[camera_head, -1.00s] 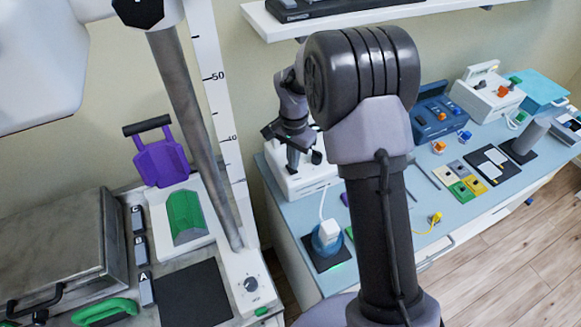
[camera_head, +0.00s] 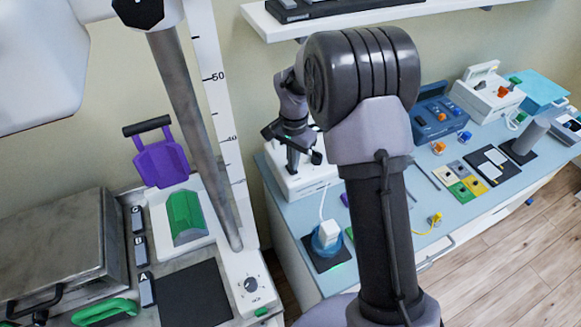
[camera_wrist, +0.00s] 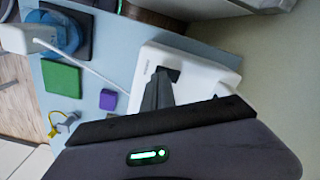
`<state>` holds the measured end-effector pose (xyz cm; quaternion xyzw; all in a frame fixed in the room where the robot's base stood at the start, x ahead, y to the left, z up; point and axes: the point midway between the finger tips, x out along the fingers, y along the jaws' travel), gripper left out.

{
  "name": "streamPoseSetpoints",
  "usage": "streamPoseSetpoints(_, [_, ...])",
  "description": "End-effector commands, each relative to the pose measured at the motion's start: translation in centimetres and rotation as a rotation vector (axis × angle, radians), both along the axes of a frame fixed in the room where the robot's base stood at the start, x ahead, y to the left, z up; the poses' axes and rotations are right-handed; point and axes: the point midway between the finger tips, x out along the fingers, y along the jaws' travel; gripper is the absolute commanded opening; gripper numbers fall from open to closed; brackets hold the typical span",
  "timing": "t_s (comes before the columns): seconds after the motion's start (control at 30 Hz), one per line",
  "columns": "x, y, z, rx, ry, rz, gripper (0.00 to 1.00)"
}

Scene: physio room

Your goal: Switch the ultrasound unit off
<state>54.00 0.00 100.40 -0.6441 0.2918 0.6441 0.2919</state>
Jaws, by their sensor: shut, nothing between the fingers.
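A white box-shaped unit (camera_head: 300,181) stands at the left end of the blue bench top, against the wall; I take it to be the ultrasound unit. It also shows in the wrist view (camera_wrist: 205,78), with a dark patch on its top face beside my fingertips. My gripper (camera_head: 297,163) is shut and empty, pointing down at the unit's top. In the wrist view, the dark fingers (camera_wrist: 160,86) overlap the unit; I cannot tell whether they touch it. The switch and its position cannot be made out, partly hidden by the fingers.
A white cable leads to a white-and-blue piece (camera_head: 327,237) on a dark pad. A green block (camera_wrist: 62,78) and a purple block (camera_wrist: 108,99) lie near the unit. A shelf (camera_head: 340,17) hangs above. A blue box (camera_head: 438,115) stands farther right.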

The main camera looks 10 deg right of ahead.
Motion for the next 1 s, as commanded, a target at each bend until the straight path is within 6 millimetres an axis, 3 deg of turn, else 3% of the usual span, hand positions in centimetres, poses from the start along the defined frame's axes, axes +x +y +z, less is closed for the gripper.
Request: streamPoseSetpoints(1.0, [0.00, 0.00, -0.78, 0.000, 0.000, 0.000, 0.00])
